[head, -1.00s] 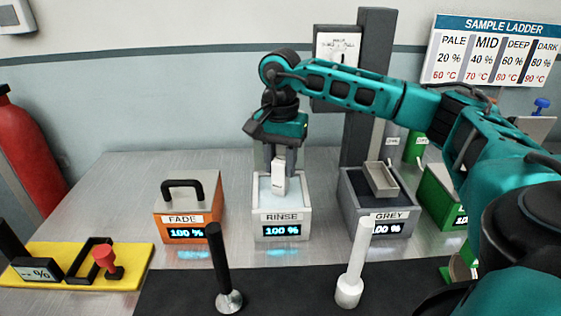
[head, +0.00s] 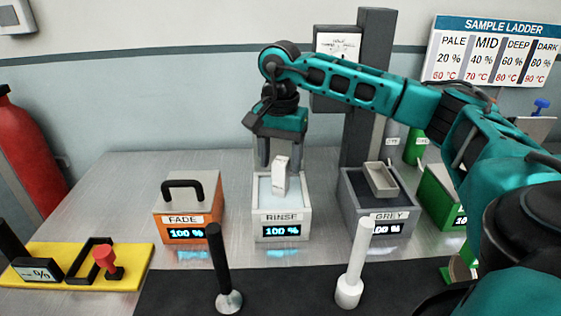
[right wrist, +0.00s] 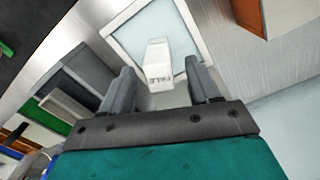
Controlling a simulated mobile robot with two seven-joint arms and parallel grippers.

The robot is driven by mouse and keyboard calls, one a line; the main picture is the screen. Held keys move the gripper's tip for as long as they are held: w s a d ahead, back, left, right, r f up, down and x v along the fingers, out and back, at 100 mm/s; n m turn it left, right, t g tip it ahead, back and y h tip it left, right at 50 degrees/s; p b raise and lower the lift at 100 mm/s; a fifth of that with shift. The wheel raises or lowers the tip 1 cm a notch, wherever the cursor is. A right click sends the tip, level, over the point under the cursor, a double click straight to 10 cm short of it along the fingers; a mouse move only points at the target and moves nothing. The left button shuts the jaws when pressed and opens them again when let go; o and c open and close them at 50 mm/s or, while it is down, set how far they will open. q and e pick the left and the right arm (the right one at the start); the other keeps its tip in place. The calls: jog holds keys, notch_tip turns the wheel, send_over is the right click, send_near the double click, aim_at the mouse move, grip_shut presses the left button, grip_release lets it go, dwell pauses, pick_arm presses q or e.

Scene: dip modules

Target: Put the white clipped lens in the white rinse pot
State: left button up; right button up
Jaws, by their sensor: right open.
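The white rinse pot (head: 282,224) is a square open container with pale blue liquid, a RINSE label and a 100 % display. The white clip of the lens (head: 281,174) stands slightly tilted inside the pot; any lens below it is hidden. In the right wrist view the clip (right wrist: 158,62) shows part of a printed label, between the fingers and over the liquid. My right gripper (head: 279,160) is open just above the clip, its fingers (right wrist: 160,88) apart on both sides and clear of it. My left gripper is not in view.
The orange FADE pot (head: 186,220) with a black-handled lid stands left of the rinse pot. The dark GREY pot (head: 350,215) stands to the right with a small tray (head: 381,179) on it. A white post (head: 355,262) and a black post (head: 220,270) stand in front.

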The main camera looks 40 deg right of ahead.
notch_tip(320, 180, up, 11)
jog(key=p, duration=0.1)
jog(key=shift+f, duration=0.15)
dwell(0.6)
